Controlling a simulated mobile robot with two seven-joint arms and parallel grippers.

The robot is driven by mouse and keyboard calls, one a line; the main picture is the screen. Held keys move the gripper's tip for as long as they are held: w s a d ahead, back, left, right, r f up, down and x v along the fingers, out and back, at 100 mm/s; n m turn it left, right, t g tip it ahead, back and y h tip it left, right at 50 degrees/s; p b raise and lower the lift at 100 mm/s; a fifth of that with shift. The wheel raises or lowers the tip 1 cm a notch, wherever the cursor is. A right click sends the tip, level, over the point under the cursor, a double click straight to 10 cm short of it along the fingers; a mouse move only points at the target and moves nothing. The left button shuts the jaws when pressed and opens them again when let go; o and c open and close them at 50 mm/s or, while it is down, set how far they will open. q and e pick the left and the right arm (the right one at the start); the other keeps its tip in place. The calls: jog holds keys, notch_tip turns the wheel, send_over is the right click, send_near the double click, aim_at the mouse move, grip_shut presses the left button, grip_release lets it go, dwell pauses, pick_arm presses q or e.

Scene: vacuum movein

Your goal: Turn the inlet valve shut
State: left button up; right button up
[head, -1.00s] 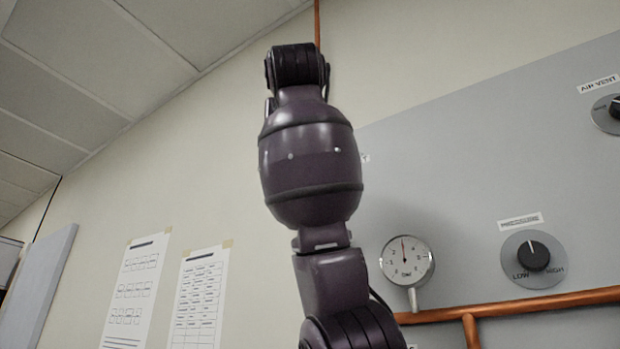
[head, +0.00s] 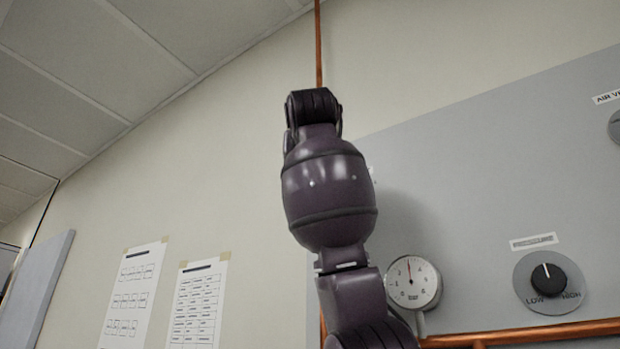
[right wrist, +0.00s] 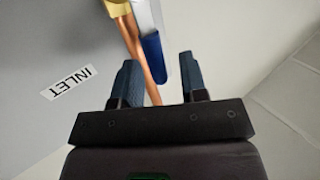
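In the right wrist view a valve handle with a blue grip (right wrist: 153,48) hangs beside a copper pipe (right wrist: 140,50) with a brass fitting (right wrist: 116,7). A label reading INLET (right wrist: 70,82) is on the grey panel to the left, upside down in this view. My right gripper (right wrist: 158,72) is open, its two dark fingers apart. The blue grip shows beyond the fingertips, roughly in line with the gap; I see no contact. The valve does not show in the head view, where one of my arms stands in front of the panel. My left gripper is out of view.
In the head view a round gauge (head: 412,283) and a pressure knob (head: 549,280) sit on the grey panel (head: 470,180). A copper pipe (head: 520,334) runs below them. Paper sheets (head: 197,305) hang on the wall at left.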

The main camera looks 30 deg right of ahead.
jog(key=shift+w+d, duration=0.25)
jog(key=shift+w, duration=0.1)
grip_shut()
jog(key=shift+s, duration=0.1)
